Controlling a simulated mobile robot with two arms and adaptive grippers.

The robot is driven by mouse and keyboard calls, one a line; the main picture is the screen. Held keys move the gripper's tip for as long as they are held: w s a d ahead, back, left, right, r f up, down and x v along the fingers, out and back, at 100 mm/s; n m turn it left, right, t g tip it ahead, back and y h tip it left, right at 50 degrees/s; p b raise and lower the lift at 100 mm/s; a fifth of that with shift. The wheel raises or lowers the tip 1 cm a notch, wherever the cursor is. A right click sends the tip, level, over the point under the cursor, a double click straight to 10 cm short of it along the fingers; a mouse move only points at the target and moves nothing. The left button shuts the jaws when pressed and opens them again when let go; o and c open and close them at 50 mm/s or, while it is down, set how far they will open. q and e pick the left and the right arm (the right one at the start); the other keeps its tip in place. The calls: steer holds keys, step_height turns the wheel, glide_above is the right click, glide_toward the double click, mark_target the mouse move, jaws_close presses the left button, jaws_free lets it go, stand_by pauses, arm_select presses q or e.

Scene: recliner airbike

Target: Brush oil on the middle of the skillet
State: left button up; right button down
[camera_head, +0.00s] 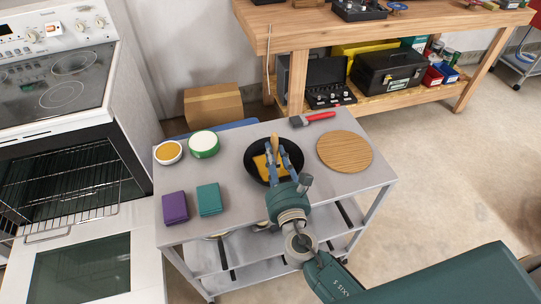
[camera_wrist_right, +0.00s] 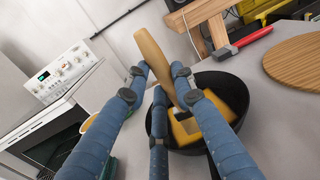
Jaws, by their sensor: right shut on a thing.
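The black skillet (camera_head: 252,173) stands on the grey cart top and also shows in the right wrist view (camera_wrist_right: 222,79). My right gripper (camera_head: 275,152) is over it, its fingers shut on a wooden-handled tool (camera_head: 275,141), which I take for the brush. In the right wrist view the handle (camera_wrist_right: 155,55) rises tilted from between the fingers. The tool's lower end is partly hidden by the fingers. A yellow area (camera_wrist_right: 232,95) shows inside the skillet; I cannot tell if it is oil or part of the tool. My left gripper is not in view.
A bowl of yellow-orange contents (camera_head: 168,152) and a green-rimmed round container (camera_head: 204,144) stand at the left of the cart. Purple (camera_head: 175,207) and teal (camera_head: 210,199) blocks lie in front.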

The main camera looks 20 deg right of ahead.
steer(key=shift+d, duration=0.75)
steer(key=shift+w+d, duration=0.1)
steer(key=d, duration=0.3)
steer(key=shift+w+d, duration=0.25)
steer(key=shift+d, duration=0.05)
steer(key=shift+r+p, duration=1.55)
steer(key=shift+p, duration=0.1)
